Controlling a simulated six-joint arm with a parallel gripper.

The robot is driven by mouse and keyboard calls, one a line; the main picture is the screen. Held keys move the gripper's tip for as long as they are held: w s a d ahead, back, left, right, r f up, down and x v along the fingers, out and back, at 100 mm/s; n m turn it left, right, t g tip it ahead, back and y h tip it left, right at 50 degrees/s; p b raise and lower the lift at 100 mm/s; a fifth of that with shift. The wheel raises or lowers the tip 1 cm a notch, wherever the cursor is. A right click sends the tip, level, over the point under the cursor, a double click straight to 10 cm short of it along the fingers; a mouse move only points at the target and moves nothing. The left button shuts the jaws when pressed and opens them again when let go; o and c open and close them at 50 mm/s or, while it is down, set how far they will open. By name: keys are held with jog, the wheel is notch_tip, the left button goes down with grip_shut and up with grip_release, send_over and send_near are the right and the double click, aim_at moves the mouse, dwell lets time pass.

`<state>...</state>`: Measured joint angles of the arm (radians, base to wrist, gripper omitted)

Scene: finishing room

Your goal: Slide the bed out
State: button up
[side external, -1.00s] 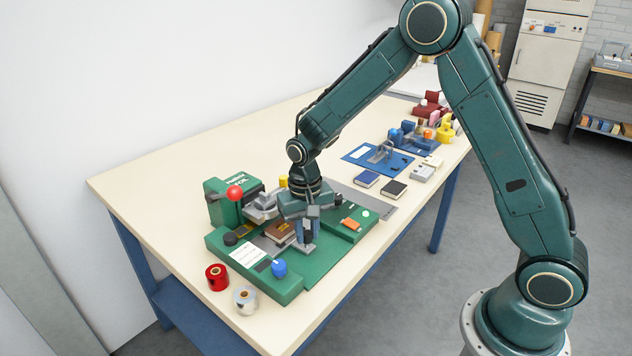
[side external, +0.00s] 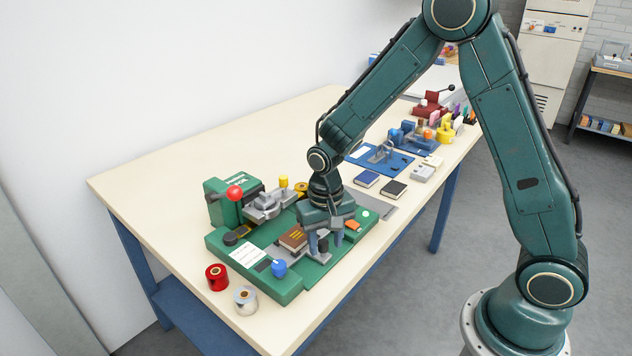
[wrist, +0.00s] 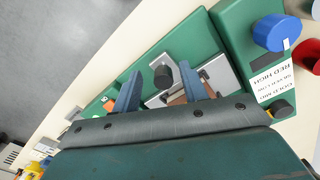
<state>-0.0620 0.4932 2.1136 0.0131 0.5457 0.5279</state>
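The green press (side external: 228,203) has a red ball on its lever and a long green base. Its grey sliding bed (side external: 318,256) extends toward the table's front edge and carries a brown book (side external: 294,237). The bed also shows in the wrist view (wrist: 205,69), with a dark upright knob (wrist: 162,77) at its outer end. My gripper (wrist: 160,72) is open, with one finger on each side of the knob and visible gaps between. In the side view my gripper (side external: 325,242) is low over the bed's outer end. The book is mostly hidden in the wrist view.
A blue knob (side external: 279,268) and a white label card (side external: 248,254) are on the base. Red (side external: 216,277) and silver (side external: 246,299) foil rolls stand at its left end. An orange item (side external: 353,226) lies right of my gripper.

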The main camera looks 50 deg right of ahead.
jog(key=shift+w, duration=0.1)
jog(key=shift+r, duration=0.4)
notch_tip(320, 180, up, 13)
dwell(0.5)
jog(key=shift+r, duration=0.1)
jog(key=s+d+r+n+t, duration=0.1)
jog(key=s+r+n+t, duration=0.1)
jog(key=s, duration=0.8)
jog(key=s+d+r+n+t, duration=0.1)
jog(key=s+r+n+t, duration=0.2)
jog(key=s+r, duration=0.4)
jog(key=s, duration=0.3)
jog(key=shift+s+t, duration=0.25)
jog(key=shift+t, duration=0.15)
